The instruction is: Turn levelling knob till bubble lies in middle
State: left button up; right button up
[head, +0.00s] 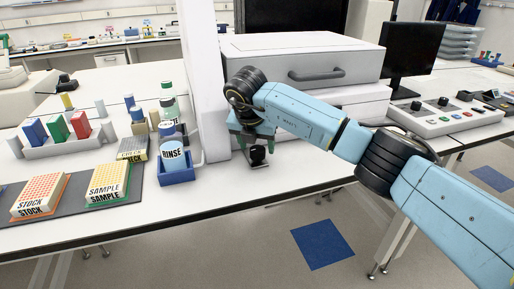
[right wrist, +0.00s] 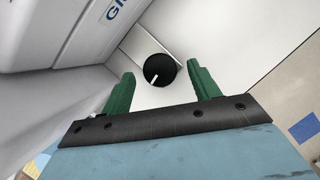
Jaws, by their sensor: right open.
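The levelling knob (right wrist: 158,70) is a round black knob with a white pointer line, on a pale plate in the right wrist view. Its line points toward the lower left. In the head view a black knob (head: 258,154) shows below my right gripper (head: 253,135), at the foot of the large instrument near the bench's front edge. In the right wrist view my right gripper (right wrist: 161,73) is open, its two green fingers on either side of the knob with gaps; I see no contact. The bubble cannot be made out. My left gripper is not in view.
A grey instrument (head: 300,60) with a drawer handle stands behind my right arm. Left of it are a blue RINSE holder (head: 177,174), bottles, and SAMPLE (head: 108,182) and STOCK (head: 42,199) racks. A control panel (head: 450,115) lies at right.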

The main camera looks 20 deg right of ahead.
jog(key=shift+w+d+f, duration=0.1)
jog(key=shift+w+f, duration=0.1)
jog(key=shift+f, duration=0.45)
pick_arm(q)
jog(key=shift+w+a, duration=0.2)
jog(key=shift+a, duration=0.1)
pick_arm(e)
jog(key=c, duration=1)
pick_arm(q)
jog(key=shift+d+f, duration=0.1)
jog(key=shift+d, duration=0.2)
